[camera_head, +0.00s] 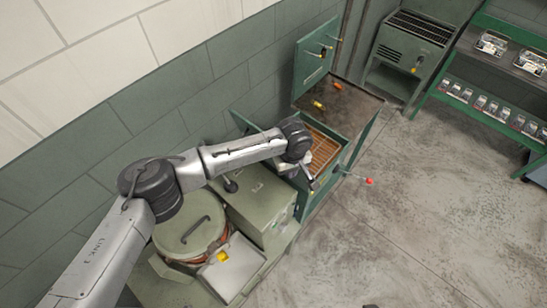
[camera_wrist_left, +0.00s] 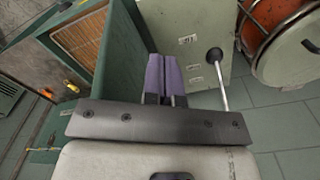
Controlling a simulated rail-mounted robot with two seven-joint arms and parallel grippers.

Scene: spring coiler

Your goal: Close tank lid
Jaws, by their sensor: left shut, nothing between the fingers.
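The tank is a green box with an open top and an orange-brown slatted interior (camera_head: 322,148). That interior also shows at the upper left of the left wrist view (camera_wrist_left: 82,40). A green panel, seemingly the tank lid (camera_head: 242,122), stands raised at the tank's left side, partly hidden behind my arm. In the left wrist view a green panel (camera_wrist_left: 122,48) rises beside my fingers, between them and the interior; I cannot tell whether they touch. My left gripper (camera_head: 312,183) is at the tank's near-left edge. Its purple fingers (camera_wrist_left: 163,75) are shut and empty. My right gripper is not in view.
A grey-green machine box (camera_head: 268,205) and a round lidded drum (camera_head: 190,230) stand at the near left. A red-knobbed lever (camera_head: 368,181) sticks out over the floor. A green cabinet with an open door (camera_head: 313,60) is behind. The floor at right is clear.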

